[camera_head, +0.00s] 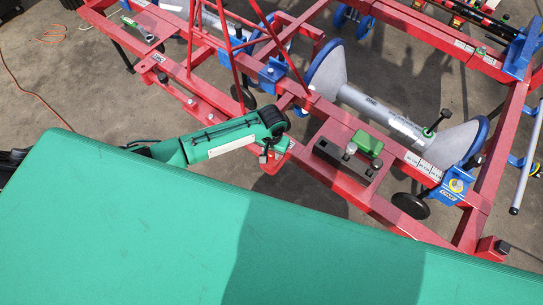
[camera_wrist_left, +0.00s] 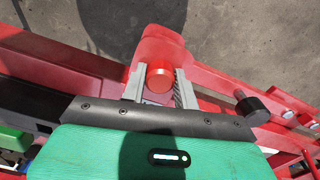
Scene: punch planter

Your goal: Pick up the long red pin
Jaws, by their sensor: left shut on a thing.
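A round red pin end (camera_wrist_left: 160,76) shows in the left wrist view, on a red frame part. The two grey fingers of my left gripper (camera_wrist_left: 160,92) stand on either side of it and are shut on it. The pin's length below this end is hidden. In the head view, my left gripper (camera_head: 271,150) is at the near rail of the red frame (camera_head: 335,180), at the end of my green arm. The pin cannot be made out there. My right gripper is in neither view.
Thin red rods (camera_head: 236,60) rise close behind my left gripper. A green block (camera_head: 367,143), a dark block (camera_head: 335,153) and a blue-rimmed disc (camera_head: 326,72) are to its right. A green-handled tool (camera_head: 138,29) lies on the frame. Open concrete floor (camera_head: 60,85) is at left.

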